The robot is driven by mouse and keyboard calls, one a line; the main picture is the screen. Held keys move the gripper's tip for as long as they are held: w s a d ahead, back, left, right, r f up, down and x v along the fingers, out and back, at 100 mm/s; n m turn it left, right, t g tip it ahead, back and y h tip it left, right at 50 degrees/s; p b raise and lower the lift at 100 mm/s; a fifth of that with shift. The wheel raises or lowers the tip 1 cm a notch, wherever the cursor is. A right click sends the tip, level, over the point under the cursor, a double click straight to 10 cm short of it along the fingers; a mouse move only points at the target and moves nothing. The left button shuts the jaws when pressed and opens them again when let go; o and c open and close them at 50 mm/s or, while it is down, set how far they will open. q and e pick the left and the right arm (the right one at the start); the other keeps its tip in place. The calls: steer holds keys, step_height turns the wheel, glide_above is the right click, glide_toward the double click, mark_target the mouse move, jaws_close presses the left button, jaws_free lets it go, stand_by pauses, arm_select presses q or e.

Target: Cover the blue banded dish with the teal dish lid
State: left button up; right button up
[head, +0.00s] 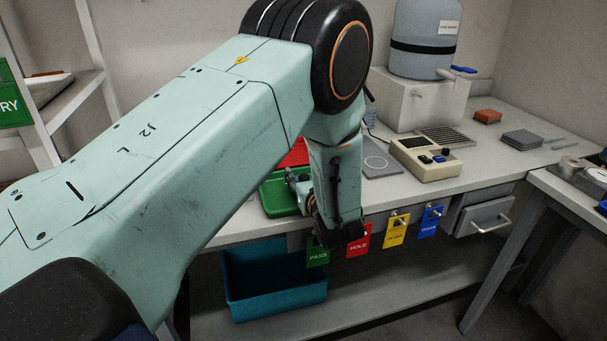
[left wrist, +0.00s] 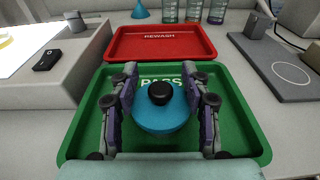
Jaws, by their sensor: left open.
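The teal dish lid (left wrist: 160,121), a round disc with a black knob, shows in the left wrist view over the green tray marked PASS (left wrist: 240,135). My left gripper (left wrist: 160,78) is open, with one finger on each side of the lid and knob. I see a gap between each finger and the knob; I cannot tell whether the fingers touch the lid's rim. What lies under the lid is hidden. I cannot make out the blue banded dish in either view. In the head view my left arm hides most of the tray area. My right gripper is not in view.
A red REWASH tray (left wrist: 160,43) lies behind the green one. A grey plate device (left wrist: 283,70) stands to the right, and several glass vessels (left wrist: 193,12) stand behind. In the head view, coloured tags (head: 396,230) hang at the bench front above a blue bin (head: 275,283).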

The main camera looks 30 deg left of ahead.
arm_select(q)
steer(key=shift+d, duration=0.15)
steer(key=shift+s+d, duration=0.15)
steer(key=shift+d, duration=0.15)
steer(key=v, duration=0.6)
steer(key=shift+s+d, duration=0.1)
steer(key=shift+s, duration=0.2)
steer(key=shift+s+r, duration=0.1)
